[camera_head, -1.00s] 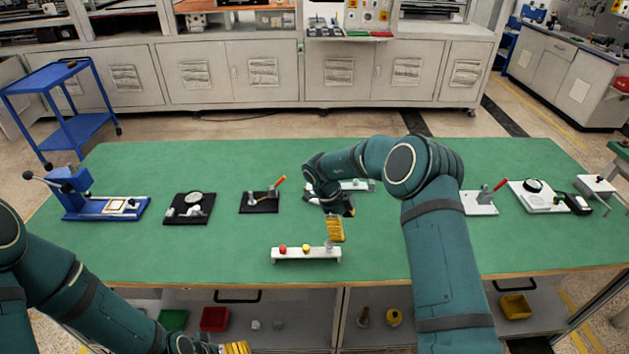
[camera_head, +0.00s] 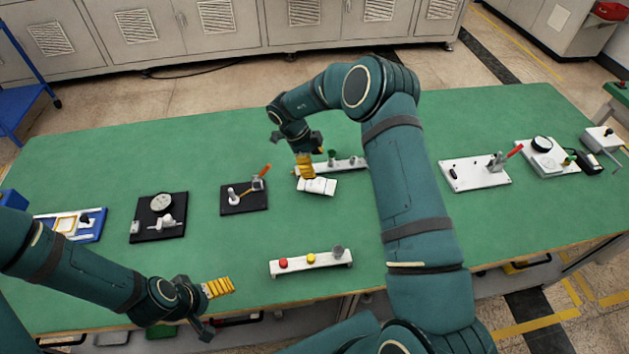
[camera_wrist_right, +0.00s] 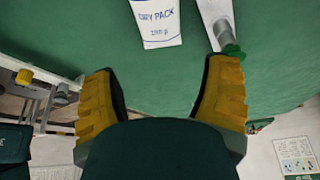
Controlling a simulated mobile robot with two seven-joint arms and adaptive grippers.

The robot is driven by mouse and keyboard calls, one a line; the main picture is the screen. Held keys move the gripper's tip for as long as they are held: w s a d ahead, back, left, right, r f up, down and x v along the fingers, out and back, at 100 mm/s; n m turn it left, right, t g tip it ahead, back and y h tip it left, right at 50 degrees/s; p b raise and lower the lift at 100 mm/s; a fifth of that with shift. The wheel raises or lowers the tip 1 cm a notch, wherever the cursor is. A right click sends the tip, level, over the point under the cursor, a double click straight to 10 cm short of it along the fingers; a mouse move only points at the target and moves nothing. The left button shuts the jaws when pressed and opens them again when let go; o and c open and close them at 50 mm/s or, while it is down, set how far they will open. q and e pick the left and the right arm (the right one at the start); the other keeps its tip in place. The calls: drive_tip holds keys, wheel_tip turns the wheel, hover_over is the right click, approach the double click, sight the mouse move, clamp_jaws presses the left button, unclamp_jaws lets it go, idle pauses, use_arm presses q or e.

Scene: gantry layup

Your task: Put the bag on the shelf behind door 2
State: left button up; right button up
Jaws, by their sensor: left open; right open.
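The bag (camera_head: 317,186) is a small white pack lying on the green table, just in front of a white rail at the back middle. In the right wrist view the bag (camera_wrist_right: 155,22) reads "DRY PACK". My right gripper (camera_head: 305,168) is at the bag's far left side in the head view; its yellow fingers (camera_wrist_right: 165,75) are apart with nothing between them, and the bag lies beyond their tips. My left gripper (camera_head: 222,288) is open and empty over the table's front left part. Door handles (camera_head: 527,264) show below the front edge; door 2 cannot be told and the shelf is hidden.
A white block with red and yellow buttons (camera_head: 312,262) stands at the front middle. The white rail (camera_head: 346,164) with a green knob is close by the bag. Black fixtures (camera_head: 158,218) stand left, white fixtures (camera_head: 474,173) right.

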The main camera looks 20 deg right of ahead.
sight(325, 183)
drive_tip(key=x, duration=1.1)
drive_tip(key=shift+s, duration=0.1)
drive_tip(key=shift+d, duration=0.1)
drive_tip(key=c, duration=0.9)
